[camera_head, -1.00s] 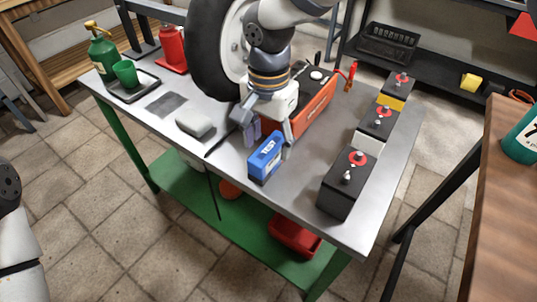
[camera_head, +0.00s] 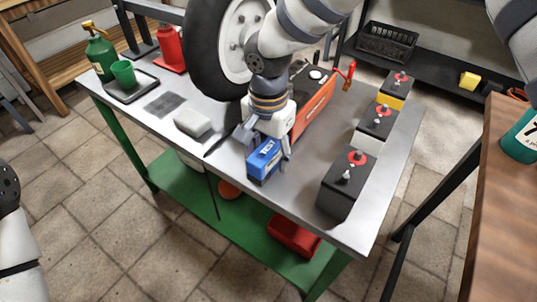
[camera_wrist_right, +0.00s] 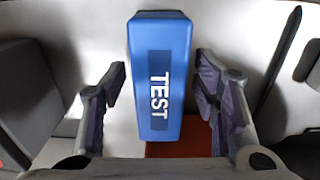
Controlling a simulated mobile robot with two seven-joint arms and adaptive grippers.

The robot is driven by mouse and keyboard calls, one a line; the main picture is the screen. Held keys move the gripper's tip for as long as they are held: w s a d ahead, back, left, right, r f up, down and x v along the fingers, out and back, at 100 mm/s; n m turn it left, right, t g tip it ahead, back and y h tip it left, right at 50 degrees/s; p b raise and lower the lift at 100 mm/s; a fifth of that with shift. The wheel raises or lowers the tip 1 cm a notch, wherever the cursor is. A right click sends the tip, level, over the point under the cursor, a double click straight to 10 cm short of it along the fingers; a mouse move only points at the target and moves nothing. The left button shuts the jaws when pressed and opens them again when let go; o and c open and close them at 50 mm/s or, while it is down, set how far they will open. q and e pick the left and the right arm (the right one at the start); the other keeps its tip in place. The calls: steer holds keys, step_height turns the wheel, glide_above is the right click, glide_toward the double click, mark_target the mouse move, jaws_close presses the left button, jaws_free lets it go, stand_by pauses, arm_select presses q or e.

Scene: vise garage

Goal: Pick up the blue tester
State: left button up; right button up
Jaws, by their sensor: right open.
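The blue tester (camera_head: 264,160), a blue block marked TEST, stands on the grey workbench (camera_head: 312,190) near its front edge. My right gripper (camera_head: 266,148) is at the tester, its fingers open on either side. In the right wrist view, the tester (camera_wrist_right: 160,80) lies between the two open fingers of the gripper (camera_wrist_right: 162,100), with a visible gap on each side. The left gripper is out of view; only part of my left arm shows at the left edge.
An orange-sided black unit (camera_head: 312,108) stands right behind the gripper. Black batteries (camera_head: 340,185) line the bench's right side. A wheel (camera_head: 205,50) stands behind left. A grey block (camera_head: 192,123) and a dark thin tool (camera_head: 220,140) lie to the left.

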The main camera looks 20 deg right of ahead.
jaws_close()
